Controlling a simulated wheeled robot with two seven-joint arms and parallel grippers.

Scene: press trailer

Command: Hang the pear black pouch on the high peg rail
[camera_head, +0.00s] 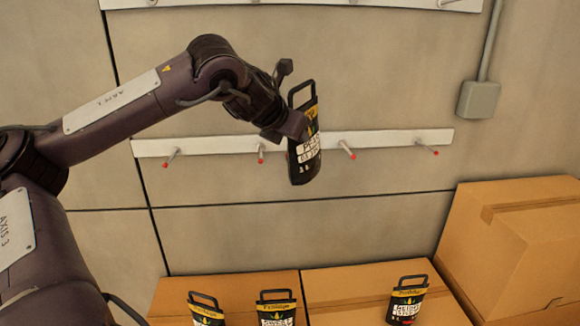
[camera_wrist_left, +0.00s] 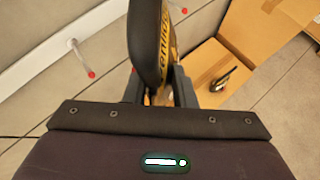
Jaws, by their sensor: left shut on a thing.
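The pear black pouch (camera_head: 306,150) has a looped handle on top, a yellow band and a white label. My left gripper (camera_head: 297,126) is shut on it and holds it nearly upright, in front of the lower peg rail (camera_head: 210,144). In the left wrist view the pouch (camera_wrist_left: 150,40) stands edge-on between the fingers (camera_wrist_left: 155,85). The high peg rail (camera_head: 300,3) runs along the top edge of the head view, mostly cut off. My right gripper is in neither view.
The lower rail has several red-tipped pegs, such as one right of the pouch (camera_head: 347,150). Several black pouches, one at right (camera_head: 407,300), stand by cardboard boxes (camera_head: 340,283) below. A large box (camera_head: 520,235) stands at right. A grey wall box (camera_head: 478,99) hangs upper right.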

